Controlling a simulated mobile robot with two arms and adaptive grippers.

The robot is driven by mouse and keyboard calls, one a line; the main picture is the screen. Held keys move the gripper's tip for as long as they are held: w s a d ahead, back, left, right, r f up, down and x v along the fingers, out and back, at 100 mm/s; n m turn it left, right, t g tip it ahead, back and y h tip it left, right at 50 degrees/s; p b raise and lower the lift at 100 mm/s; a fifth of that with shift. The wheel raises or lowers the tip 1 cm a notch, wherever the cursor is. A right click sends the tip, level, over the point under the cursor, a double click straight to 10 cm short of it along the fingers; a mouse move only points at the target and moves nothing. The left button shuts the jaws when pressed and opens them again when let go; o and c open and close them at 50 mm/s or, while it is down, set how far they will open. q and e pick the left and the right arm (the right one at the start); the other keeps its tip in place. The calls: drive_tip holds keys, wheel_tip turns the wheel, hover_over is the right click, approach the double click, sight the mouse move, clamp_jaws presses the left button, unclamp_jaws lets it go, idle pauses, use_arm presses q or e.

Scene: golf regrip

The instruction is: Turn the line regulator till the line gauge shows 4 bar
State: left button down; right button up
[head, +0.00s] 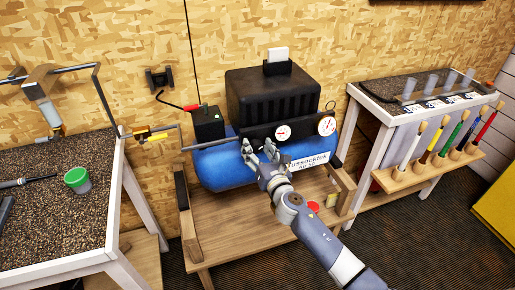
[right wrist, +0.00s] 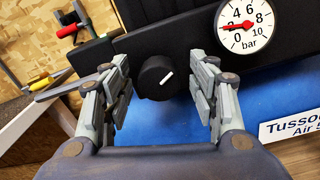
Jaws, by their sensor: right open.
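The line regulator is a round black knob (right wrist: 155,77) with a white mark pointing to the upper right, on the black panel of the blue compressor (head: 222,168). My right gripper (head: 261,150) is open in front of the panel. In the right wrist view its fingers (right wrist: 163,92) stand on either side of the knob, with a visible gap to each side. The gauge right of the knob (right wrist: 244,28) is marked in bar, and its red needle points left, near 2. It seems to be the left dial (head: 283,132) in the head view. My left gripper is not in view.
A second dial (head: 326,126) sits farther right on the panel. The compressor stands on a wooden stand (head: 240,238). A bench with a green cup (head: 77,179) is at left; a table with a brush rack (head: 435,170) is at right.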

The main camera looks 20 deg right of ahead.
drive_tip(key=shift+w, duration=0.2)
drive_tip(key=c, duration=1.1)
drive_tip(key=shift+o, duration=0.2)
drive_tip(key=shift+m, duration=0.7)
drive_tip(key=m+b, duration=0.1)
drive_tip(key=m, duration=0.3)
drive_tip(key=shift+b, duration=0.3)
drive_tip(key=m+b, duration=0.1)
drive_tip(key=m, duration=0.5)
drive_tip(key=shift+m, duration=0.3)
